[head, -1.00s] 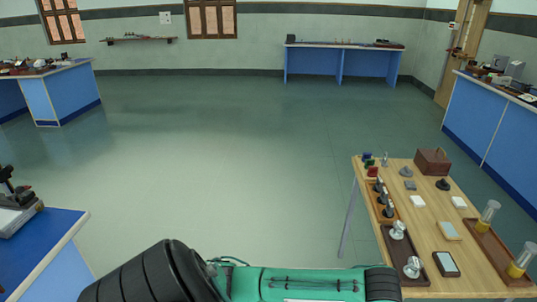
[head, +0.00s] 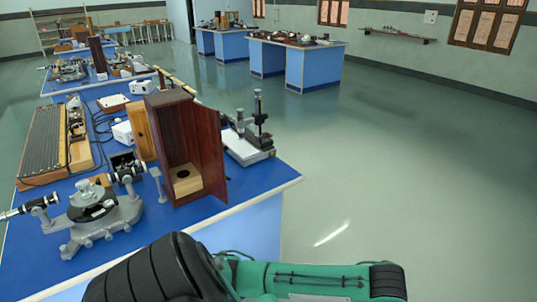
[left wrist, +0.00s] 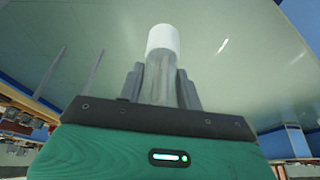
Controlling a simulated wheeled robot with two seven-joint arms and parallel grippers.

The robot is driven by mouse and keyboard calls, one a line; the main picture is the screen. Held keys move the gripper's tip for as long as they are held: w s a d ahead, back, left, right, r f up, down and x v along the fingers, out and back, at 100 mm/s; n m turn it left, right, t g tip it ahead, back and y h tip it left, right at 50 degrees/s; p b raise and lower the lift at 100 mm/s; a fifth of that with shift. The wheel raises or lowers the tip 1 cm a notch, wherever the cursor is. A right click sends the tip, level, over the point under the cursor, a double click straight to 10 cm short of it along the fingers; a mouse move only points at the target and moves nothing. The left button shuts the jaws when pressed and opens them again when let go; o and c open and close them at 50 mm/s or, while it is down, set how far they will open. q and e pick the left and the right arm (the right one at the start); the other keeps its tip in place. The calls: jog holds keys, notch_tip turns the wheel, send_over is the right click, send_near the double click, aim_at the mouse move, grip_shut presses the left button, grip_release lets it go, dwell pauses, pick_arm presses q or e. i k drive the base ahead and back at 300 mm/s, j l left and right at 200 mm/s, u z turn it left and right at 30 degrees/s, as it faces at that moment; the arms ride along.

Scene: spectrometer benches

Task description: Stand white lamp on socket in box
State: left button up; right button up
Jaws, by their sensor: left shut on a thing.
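The white lamp (left wrist: 163,42) shows in the left wrist view as a white cylinder on a greyish, clear-looking lower part. My left gripper (left wrist: 160,82) is shut on that lower part, and the white end sticks out past the fingers. The tall reddish-brown wooden box (head: 208,137) stands upright on the blue bench in the head view, its front open and its door swung to the right. Inside, on its floor, is a pale wooden socket block (head: 187,182) with a dark round spot on top. My left gripper and the lamp are outside the head view. My right gripper is not seen.
A grey spectrometer (head: 100,212) stands left of the box, close to it. A stand on a pale base (head: 247,147) is just right of the open door. The blue bench (head: 270,182) has a bare front right corner. Open floor lies to the right.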

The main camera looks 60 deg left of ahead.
aim_at(183, 173)
jog(key=i+u, duration=0.1)
jog(key=u, duration=3.05)
jog(key=i+l, duration=0.1)
jog(key=l, duration=0.55)
jog(key=i+l+u, duration=0.15)
jog(key=l, duration=0.5)
jog(key=i+l, duration=0.1)
jog(key=l, duration=0.6)
